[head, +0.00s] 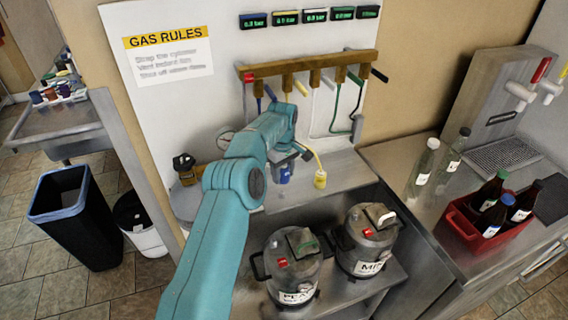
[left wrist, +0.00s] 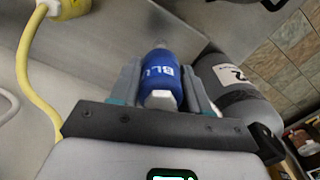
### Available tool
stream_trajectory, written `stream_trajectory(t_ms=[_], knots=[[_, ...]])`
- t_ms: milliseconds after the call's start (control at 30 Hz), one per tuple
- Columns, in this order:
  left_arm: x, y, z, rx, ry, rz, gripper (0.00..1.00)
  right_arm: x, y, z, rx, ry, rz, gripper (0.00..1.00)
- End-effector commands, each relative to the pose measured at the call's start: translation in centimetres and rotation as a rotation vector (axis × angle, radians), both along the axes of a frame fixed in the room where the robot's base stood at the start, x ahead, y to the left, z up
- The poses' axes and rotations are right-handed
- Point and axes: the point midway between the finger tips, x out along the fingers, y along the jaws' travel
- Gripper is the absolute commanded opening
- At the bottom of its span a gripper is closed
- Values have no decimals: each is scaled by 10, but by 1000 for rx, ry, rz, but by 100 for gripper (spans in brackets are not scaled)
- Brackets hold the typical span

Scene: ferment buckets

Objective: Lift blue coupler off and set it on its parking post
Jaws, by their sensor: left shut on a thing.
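The blue coupler (left wrist: 161,72), with white letters on its body, sits between the two fingers of my left gripper (left wrist: 160,88) in the left wrist view. The gripper is shut on it. In the head view the blue coupler (head: 284,174) shows just below my left gripper (head: 285,158), in front of the white panel and over the metal shelf. Its far end is partly hidden, and I cannot tell whether it touches anything below. I cannot make out its parking post. My right gripper is in neither view.
A yellow coupler (head: 320,179) hangs on a yellow hose just right of my gripper. Two labelled kegs (head: 292,262) (head: 368,240) stand on the lower shelf. A wooden rail (head: 305,66) with coloured valves and hoses is above. A red crate (head: 468,229) with bottles stands on the right counter.

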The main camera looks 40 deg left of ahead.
Motion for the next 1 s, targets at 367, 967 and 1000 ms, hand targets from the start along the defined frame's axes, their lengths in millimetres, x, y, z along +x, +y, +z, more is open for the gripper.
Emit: stream_trajectory(t_ms=[367,967,1000], knots=[[-8,11,-4,2,-2,30,10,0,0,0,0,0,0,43],[-3,11,-50,2,-1,28,10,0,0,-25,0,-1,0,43],[-3,11,-50,2,-1,28,10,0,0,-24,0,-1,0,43]])
